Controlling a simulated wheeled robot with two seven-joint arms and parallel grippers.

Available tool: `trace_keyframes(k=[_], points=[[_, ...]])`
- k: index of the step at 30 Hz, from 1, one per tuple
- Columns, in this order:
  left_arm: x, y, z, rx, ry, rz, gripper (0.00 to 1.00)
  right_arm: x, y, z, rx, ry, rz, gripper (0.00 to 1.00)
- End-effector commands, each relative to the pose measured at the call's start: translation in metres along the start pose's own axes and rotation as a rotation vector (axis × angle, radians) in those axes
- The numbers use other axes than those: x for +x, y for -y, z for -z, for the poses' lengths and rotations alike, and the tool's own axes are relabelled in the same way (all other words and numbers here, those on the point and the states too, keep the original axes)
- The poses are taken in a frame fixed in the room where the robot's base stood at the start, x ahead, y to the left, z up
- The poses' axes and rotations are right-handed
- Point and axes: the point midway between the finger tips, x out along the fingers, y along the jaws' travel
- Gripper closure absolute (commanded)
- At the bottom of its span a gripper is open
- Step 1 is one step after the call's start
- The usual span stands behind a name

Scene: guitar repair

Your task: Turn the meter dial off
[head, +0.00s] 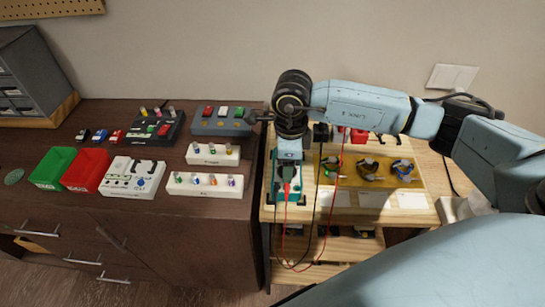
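The meter (275,192) is a teal-cased unit lying on the light wooden bench. A red lead and a black lead hang nearby over the bench's front edge. My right arm reaches in from the right, and its gripper (288,184) points down over the middle of the meter. The gripper covers the dial, so the dial's setting is hidden. I cannot tell whether the fingers touch the dial or how far apart they are. My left gripper is not in view.
An amber mat (340,180) with several round coiled items lies right of the meter. On the dark cabinet (215,240) at left stand green (52,167) and red (86,170) bins, a white device (133,178) and peg racks (205,184). A wall rises behind.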

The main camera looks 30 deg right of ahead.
Motion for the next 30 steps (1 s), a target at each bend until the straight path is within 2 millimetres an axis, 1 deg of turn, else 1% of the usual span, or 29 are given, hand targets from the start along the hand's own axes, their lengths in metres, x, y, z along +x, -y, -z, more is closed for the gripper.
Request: trace_keyframes(k=[7, 11, 14, 30], points=[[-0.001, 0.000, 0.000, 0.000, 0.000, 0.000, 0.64, 0.001, -0.002, 0.000, -0.016, -0.003, -0.005, 0.37], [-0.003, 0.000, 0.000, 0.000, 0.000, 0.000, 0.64, 0.001, -0.002, 0.001, -0.082, -0.004, -0.006, 0.37], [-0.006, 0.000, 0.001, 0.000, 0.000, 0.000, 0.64, 0.001, -0.002, 0.001, -0.175, -0.004, -0.006, 0.37], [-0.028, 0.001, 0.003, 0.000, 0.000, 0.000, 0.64, -0.001, -0.001, 0.000, -0.797, -0.002, -0.005, 0.37]])
